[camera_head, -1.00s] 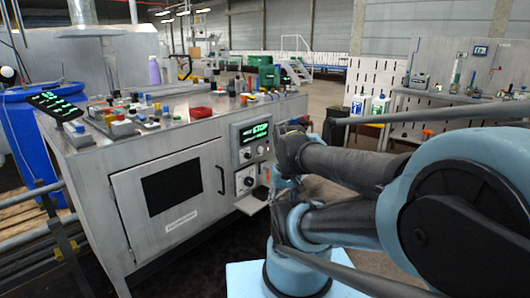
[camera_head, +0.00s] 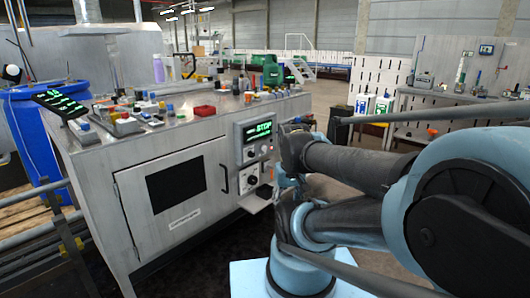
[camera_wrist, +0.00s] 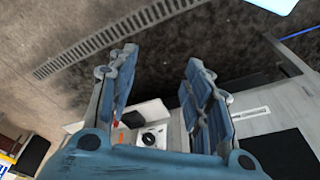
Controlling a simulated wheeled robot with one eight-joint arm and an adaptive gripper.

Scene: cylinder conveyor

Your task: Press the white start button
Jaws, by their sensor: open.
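The grey machine cabinet (camera_head: 190,150) stands left of centre in the head view. Its control panel (camera_head: 255,143) has a green lit STOP display and small controls below it. A round dial (camera_head: 250,180) sits lower down. The white start button cannot be made out for sure at this size. My gripper (camera_wrist: 160,60) is open and empty in the wrist view, its two blue fingers apart. Beyond and between them shows a white panel with a round dark-centred control (camera_wrist: 150,140). In the head view my arm reaches close beside the panel and my gripper is mostly hidden.
A small shelf (camera_head: 255,201) juts out below the panel. A blue drum (camera_head: 45,135) stands at the left. A floor grate (camera_wrist: 115,32) crosses the dark floor in the wrist view.

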